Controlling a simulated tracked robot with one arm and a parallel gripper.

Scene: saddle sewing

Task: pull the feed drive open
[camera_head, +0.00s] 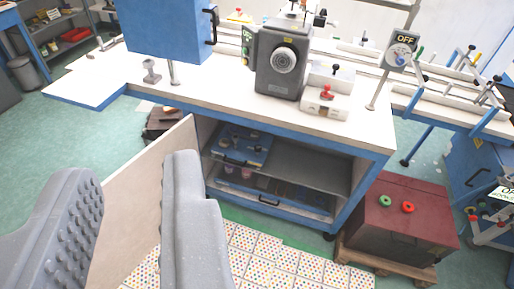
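No label that I can read marks the feed drive, so I cannot tell which part it is. A dark grey machine unit (275,87) with a round ribbed dial stands on the white-topped workbench (210,92). A blue box (160,30) with a black handle (212,25) stands to its left. Under the bench top, a blue unit (242,143) with a dark handle sits on a shelf, and another dark handle (269,201) shows lower down. My gripper (131,165) is open and empty in the lower left, in front of the bench and apart from it.
A beige panel (141,197) stands on edge behind my fingers. A dark red box (402,232) with green and red buttons sits at right on a wooden pallet. A switch marked OFF (399,56) rises above the bench. Dotted floor tiles (290,266) are clear in front.

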